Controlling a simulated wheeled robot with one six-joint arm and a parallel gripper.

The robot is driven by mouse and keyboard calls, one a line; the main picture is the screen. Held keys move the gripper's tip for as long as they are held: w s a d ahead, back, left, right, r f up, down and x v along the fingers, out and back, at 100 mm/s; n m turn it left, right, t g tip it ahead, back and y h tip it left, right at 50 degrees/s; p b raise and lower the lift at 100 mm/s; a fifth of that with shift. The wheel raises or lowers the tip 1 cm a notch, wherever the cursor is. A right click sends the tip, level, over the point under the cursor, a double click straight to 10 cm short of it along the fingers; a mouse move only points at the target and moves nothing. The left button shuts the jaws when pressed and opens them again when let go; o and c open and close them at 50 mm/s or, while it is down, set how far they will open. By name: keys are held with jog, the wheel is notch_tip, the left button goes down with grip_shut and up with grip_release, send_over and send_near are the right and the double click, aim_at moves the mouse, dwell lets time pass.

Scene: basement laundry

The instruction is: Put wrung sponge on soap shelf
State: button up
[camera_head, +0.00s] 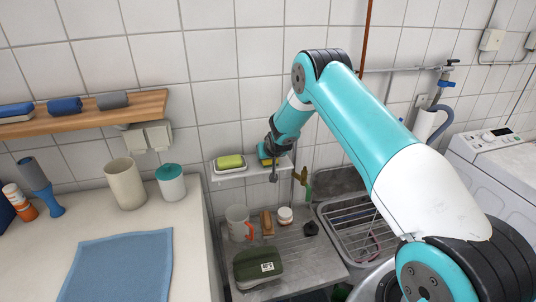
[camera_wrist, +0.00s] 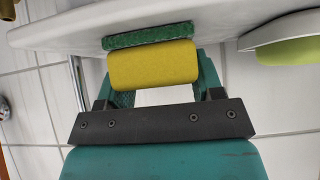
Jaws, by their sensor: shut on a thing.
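The sponge, yellow with a green scouring side, is between the fingers of my gripper (camera_head: 268,152) at the right end of the white soap shelf (camera_head: 250,171). In the wrist view the sponge (camera_wrist: 155,65) fills the gap between the teal fingers, its green side against or very close to the shelf (camera_wrist: 85,32). I cannot tell whether the shelf bears its weight. A green soap bar (camera_head: 230,161) lies in a white dish at the shelf's left; the dish (camera_wrist: 270,33) is to the right in the wrist view, apart from the sponge.
Below the shelf, a metal bench (camera_head: 300,255) holds a pale mug (camera_head: 238,222), a brush (camera_head: 267,223), a small jar (camera_head: 285,215) and a green box (camera_head: 258,265). A tap (camera_head: 300,175) is just right of the shelf. A wire rack (camera_head: 355,220) stands over the sink.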

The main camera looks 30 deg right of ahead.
jog(key=o, duration=1)
jog(key=shift+c, duration=0.2)
jog(key=shift+r+p, duration=0.2)
jog(key=shift+p, duration=0.1)
jog(key=b+v, duration=0.3)
jog(key=v, duration=0.9)
jog(key=s+a+r+n+g+y, duration=0.25)
jog(key=s+a+r, duration=0.35)
jog(key=s+a, duration=0.3)
jog(key=s+a+r+n+g+y, duration=0.1)
jog(key=s+a+r+n+y, duration=0.15)
jog(key=s+a+r, duration=0.6)
jog(key=s+a+n+g, duration=0.2)
jog(key=s+a, duration=0.2)
jog(key=s, duration=0.6)
jog(key=s+a+n+g+y, duration=0.1)
jog(key=s+a+n+g, duration=0.2)
jog(key=s, duration=0.8)
jog(key=shift+a+r+y, duration=0.3)
jog(key=shift+a+r, duration=0.2)
jog(key=shift+a, duration=0.65)
